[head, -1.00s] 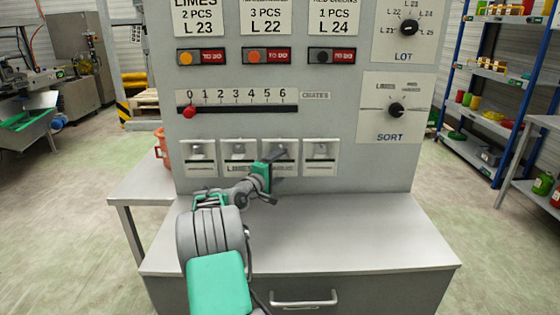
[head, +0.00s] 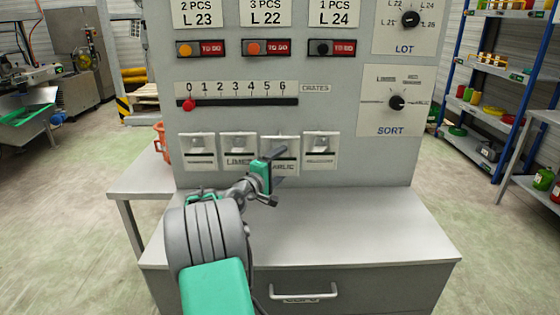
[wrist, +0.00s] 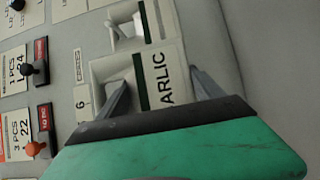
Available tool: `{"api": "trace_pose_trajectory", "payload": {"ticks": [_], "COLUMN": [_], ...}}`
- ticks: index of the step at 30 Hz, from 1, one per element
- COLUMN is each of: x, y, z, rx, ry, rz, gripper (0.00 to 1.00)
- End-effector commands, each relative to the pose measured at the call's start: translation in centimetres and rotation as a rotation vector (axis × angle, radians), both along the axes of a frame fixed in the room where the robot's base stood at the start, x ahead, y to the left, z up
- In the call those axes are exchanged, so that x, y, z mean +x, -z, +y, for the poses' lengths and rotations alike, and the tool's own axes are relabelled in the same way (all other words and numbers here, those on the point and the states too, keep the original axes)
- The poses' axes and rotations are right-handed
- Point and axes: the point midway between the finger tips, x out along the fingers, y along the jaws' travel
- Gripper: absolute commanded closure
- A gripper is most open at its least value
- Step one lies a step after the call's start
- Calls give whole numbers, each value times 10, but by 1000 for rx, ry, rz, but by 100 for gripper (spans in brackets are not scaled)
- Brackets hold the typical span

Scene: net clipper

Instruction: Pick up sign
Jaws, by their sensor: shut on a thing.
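The garlic sign (wrist: 177,78) is a white plate with dark letters, and it shows at the third white holder of the panel. It also shows in the head view (head: 289,166), partly covered by my gripper (head: 277,167). In the wrist view my gripper (wrist: 157,80) has one dark finger on each side of the sign and is shut on it.
A limes sign (head: 238,162) sits in the second holder, left of my gripper. Other holders (head: 320,148) flank them. A slider with a red knob (head: 188,105) and a sort dial (head: 397,102) are above. The grey counter (head: 350,230) below is clear.

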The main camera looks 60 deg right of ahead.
Motion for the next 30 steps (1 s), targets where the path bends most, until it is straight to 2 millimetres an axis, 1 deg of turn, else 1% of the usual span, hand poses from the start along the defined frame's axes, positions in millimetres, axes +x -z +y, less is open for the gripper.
{"api": "trace_pose_trajectory", "payload": {"ticks": [3,4,6,11,12,15,18,21,24,30], "x": [-10,-11,-10,-10,-10,-10,-10,-10,-10,-10], "y": [0,-6,-24,-63,-74,-98,-118,-130,-136,-138], "z": [21,22,20,20,20,20,20,20,20,20], "rx": [-1,-4,-6,-5,-5,-3,-2,-1,0,0], "ry": [-2,-2,-1,0,-1,0,-1,-1,-1,-1], "rz": [0,-3,-5,-4,-5,-4,-3,-2,0,0], "gripper": [63,63,63,63,63,63,63,63,63,63]}}
